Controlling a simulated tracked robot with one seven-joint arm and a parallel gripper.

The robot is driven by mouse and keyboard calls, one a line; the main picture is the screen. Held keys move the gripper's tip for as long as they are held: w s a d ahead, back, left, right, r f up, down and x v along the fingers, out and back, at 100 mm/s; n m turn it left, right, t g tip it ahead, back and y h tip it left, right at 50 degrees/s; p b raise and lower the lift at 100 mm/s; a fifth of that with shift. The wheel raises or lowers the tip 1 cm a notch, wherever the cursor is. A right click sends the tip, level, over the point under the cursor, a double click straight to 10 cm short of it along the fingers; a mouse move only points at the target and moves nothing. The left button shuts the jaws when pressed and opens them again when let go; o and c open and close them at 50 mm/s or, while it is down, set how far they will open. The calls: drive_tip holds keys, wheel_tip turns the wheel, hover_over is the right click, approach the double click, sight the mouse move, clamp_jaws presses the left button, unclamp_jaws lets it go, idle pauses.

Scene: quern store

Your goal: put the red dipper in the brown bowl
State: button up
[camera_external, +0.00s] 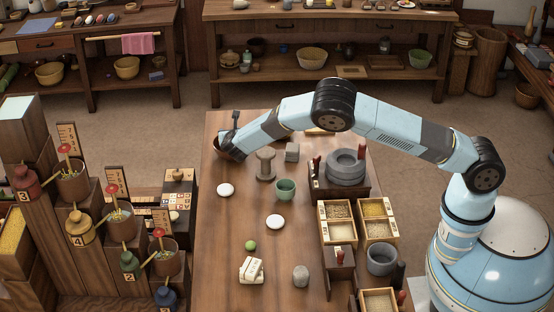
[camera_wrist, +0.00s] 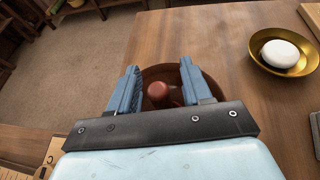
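The brown bowl (camera_wrist: 160,73) is under my gripper (camera_wrist: 158,64) in the wrist view, partly covered by the fingers and the gripper body. A rounded red piece (camera_wrist: 157,92), which looks like the red dipper, shows inside the bowl's outline between the two blue fingers. There are gaps between it and both fingers, so my gripper is open. I cannot tell how much of the dipper rests on the bowl. In the external view my gripper (camera_external: 231,137) is at the table's far left corner, over the brown bowl (camera_external: 218,144), which it partly hides.
A gold bowl (camera_wrist: 262,64) holding a white stone (camera_wrist: 280,52) stands to the right in the wrist view. A wooden spool (camera_external: 265,166), a green cup (camera_external: 285,190) and white stones (camera_external: 226,190) are on the table (camera_external: 215,240). Grain boxes and a quern (camera_external: 345,165) line its right side.

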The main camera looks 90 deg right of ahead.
drive_tip(key=shift+r, duration=0.1)
drive_tip(key=shift+a+r, duration=0.15)
drive_tip(key=shift+a, duration=0.2)
drive_tip(key=v, duration=1.1)
drive_tip(key=s+a+r+m+y, duration=0.4)
drive_tip(key=s+a+r+m, duration=0.35)
drive_tip(key=s+r, duration=0.45)
drive_tip(key=s+a+r+m+y, duration=0.4)
drive_tip(key=s+a+r+m, duration=0.3)
drive_tip(key=s+r, duration=0.5)
drive_tip(key=s+a+r+m+t+y, duration=0.1)
drive_tip(key=s+a, duration=0.5)
drive_tip(key=s, duration=0.3)
drive_tip(key=s+a+r+m+t+y, duration=0.1)
drive_tip(key=s+a+r+m+y, duration=0.1)
drive_tip(key=s+a, duration=0.4)
drive_tip(key=s+a+r+m+t+y, duration=0.1)
drive_tip(key=s+a, duration=0.5)
drive_tip(key=s, duration=0.6)
drive_tip(key=shift+a+r+m+y, duration=0.15)
drive_tip(key=shift+r+m+y, duration=0.5)
drive_tip(key=shift+r+y, duration=0.1)
